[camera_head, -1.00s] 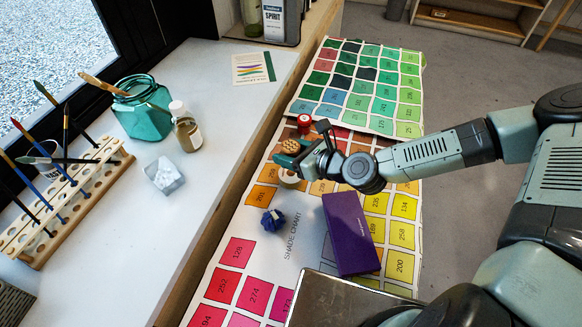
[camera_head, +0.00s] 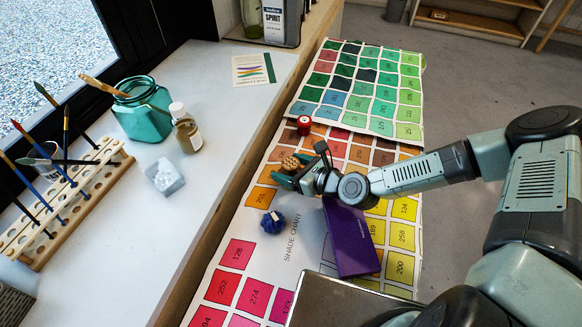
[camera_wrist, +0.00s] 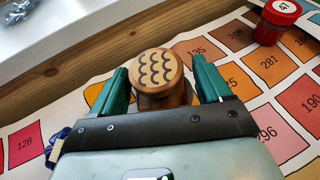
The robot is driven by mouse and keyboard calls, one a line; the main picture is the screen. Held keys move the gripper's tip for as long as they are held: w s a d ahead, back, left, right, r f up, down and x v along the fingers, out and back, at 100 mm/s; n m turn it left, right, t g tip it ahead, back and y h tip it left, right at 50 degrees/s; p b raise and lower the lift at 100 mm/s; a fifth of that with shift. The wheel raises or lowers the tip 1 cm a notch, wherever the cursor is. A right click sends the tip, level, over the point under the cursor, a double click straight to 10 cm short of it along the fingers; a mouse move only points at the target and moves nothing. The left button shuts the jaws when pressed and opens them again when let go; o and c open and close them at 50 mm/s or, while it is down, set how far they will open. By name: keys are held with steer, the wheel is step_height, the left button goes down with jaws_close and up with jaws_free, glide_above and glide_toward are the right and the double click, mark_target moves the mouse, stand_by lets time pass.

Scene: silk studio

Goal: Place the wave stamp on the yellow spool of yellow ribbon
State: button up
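The wave stamp (camera_head: 290,164) is a wooden piece with dark wave lines on its round tan top. The wave face (camera_wrist: 157,69) shows clearly in the wrist view. In the wrist view my gripper (camera_wrist: 162,88) frames the stamp, with the wave face towards the camera. The yellow spool is hidden in both current views, behind or under the gripper and stamp. I cannot tell whether the stamp touches it.
A purple box (camera_head: 350,237) lies to the right. All are on the shade chart (camera_head: 299,248). The white sill (camera_head: 205,165) at left holds jars and brushes.

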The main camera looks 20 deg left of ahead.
stand_by(0.3)
steer(key=shift+d+r, duration=0.2)
steer(key=v, duration=1.1)
steer(key=shift+s+d+r, duration=0.15)
steer(key=shift+s+d, duration=0.05)
steer(key=shift+s, duration=0.05)
